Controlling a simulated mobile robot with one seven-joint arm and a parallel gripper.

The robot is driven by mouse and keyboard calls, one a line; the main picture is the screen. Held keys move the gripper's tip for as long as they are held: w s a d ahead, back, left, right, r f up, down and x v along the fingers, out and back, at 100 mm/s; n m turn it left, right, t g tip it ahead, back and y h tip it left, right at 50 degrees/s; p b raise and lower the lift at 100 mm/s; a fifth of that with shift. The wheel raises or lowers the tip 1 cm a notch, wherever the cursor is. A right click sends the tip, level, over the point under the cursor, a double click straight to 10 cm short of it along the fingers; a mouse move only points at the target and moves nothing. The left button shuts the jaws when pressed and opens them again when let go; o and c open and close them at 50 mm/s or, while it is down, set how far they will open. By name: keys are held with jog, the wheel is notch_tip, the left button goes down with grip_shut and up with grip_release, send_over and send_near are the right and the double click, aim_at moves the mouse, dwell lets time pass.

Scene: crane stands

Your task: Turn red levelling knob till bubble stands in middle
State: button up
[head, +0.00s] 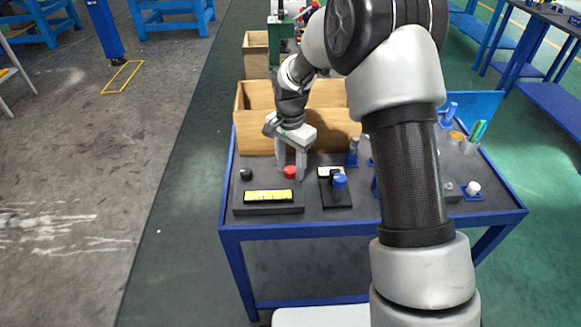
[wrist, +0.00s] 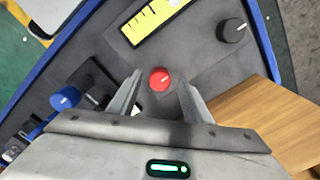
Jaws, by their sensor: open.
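The red knob (wrist: 160,79) has a pale pointer line and sits on a dark grey block. My gripper (wrist: 161,90) is open, with one finger on each side of the knob; whether they touch it I cannot tell. In the head view my gripper (head: 291,172) points down over the red knob (head: 290,172). A yellow-green level vial (head: 268,196) lies along the block's front; it also shows in the wrist view (wrist: 150,20), cut off at the top. The bubble's position is too small to tell. A black knob (head: 246,174) stands at the block's left.
A blue knob (head: 339,181) on a dark plate stands to the right of the block. Wooden boxes (head: 257,137) stand close behind my gripper. Several small items crowd the right of the blue-edged table (head: 300,231).

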jog(key=shift+f, duration=0.15)
jog(key=c, duration=1.1)
jog(key=shift+o, duration=0.2)
jog(key=shift+n, duration=0.4)
jog(key=n+p, duration=0.1)
jog(key=n, duration=0.1)
jog(key=shift+n, duration=0.4)
jog(key=n+p, duration=0.1)
jog(key=n, duration=0.2)
jog(key=shift+n, duration=0.3)
jog(key=n, duration=0.3)
jog(key=shift+n+p, duration=0.3)
jog(key=shift+p, duration=0.1)
jog(key=shift+n+p, duration=0.4)
jog(key=shift+n, duration=1.5)
